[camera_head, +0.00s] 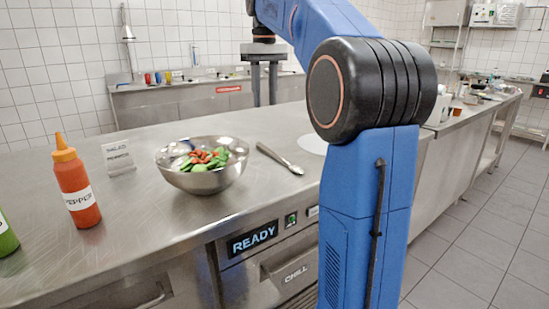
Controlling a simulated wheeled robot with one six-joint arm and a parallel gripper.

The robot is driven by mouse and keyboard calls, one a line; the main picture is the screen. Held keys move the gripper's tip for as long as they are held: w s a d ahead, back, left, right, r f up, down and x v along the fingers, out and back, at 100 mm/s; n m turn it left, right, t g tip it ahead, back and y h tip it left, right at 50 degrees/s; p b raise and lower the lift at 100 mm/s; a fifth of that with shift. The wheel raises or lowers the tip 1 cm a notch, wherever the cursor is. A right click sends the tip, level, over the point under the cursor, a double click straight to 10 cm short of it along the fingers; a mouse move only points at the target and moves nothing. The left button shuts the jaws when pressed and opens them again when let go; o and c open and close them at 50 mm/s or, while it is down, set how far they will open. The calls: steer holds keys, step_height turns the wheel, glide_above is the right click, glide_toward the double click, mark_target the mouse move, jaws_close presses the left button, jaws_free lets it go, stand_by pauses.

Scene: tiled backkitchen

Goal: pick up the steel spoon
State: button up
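The steel spoon (279,157) lies flat on the steel counter (140,210), just right of the salad bowl. Its dark handle points to the back left and its bright bowl end to the front right. My gripper (264,103) hangs pointing down above and behind the spoon, apart from it. Its two dark fingers are spaced apart with a gap between them, and nothing shows between them. My blue arm comes in from the right and hides part of the counter there.
A steel bowl (203,182) with green and red vegetables stands left of the spoon. An orange pepper bottle (76,188), a small sign (118,157) and a green bottle (6,238) stand further left. A white round plate (312,145) lies right of the spoon, partly hidden by my arm.

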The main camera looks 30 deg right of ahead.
glide_above(266, 148)
step_height(266, 148, down, 10)
steer(key=shift+w+r, duration=0.1)
steer(key=shift+r, duration=0.15)
steer(key=shift+w+d+f, duration=0.1)
steer(key=shift+w+f, duration=0.1)
steer(key=shift+f, duration=1.15)
steer(key=shift+w+d+f, duration=0.1)
steer(key=shift+w+f, duration=0.05)
steer(key=shift+f, duration=1.15)
steer(key=shift+f, duration=0.1)
jaws_close()
